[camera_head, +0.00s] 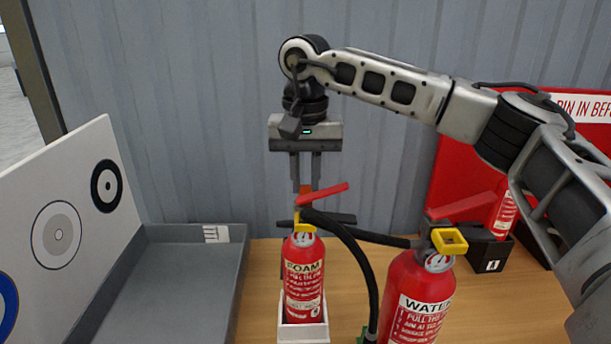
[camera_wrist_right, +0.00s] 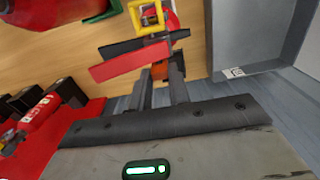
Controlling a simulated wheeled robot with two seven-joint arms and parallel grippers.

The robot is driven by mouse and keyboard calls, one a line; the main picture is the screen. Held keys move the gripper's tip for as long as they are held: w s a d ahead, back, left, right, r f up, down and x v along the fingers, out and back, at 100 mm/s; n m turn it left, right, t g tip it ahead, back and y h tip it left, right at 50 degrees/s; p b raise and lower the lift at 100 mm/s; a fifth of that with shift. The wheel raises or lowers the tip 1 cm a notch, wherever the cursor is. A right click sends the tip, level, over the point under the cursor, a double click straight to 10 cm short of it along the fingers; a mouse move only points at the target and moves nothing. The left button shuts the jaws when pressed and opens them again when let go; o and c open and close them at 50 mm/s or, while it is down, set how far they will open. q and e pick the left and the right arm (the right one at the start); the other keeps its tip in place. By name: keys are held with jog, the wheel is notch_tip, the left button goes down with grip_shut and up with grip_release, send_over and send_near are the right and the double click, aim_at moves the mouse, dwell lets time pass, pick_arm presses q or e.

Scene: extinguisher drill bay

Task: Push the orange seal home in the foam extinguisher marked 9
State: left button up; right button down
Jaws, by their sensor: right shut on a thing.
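The foam extinguisher (camera_head: 304,276) is red, labelled FOAM, and stands upright in a white holder (camera_head: 304,333). Its red lever (camera_head: 325,194) and a yellow part (camera_head: 304,229) are at its top; the lever also shows in the wrist view (camera_wrist_right: 130,63). My right gripper (camera_head: 306,187) points down over the extinguisher's head and is shut on the small orange seal (camera_head: 305,189). The seal shows between the fingertips in the wrist view (camera_wrist_right: 160,71), beside the levers; whether it touches the head is unclear. My left gripper is out of view.
A red WATER extinguisher (camera_head: 413,300) with a yellow part and black hose stands close to the right. A grey tray (camera_head: 160,290) and a white target board (camera_head: 60,225) are at left.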

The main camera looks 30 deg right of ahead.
jog(key=c, duration=1.2)
grip_release()
jog(key=shift+c, duration=0.2)
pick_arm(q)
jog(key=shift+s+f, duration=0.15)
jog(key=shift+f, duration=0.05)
pick_arm(e)
notch_tip(320, 180, up, 7)
jog(key=shift+f, duration=0.1)
pick_arm(q)
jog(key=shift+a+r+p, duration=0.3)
jog(key=shift+p, duration=0.75)
pick_arm(e)
notch_tip(320, 180, up, 9)
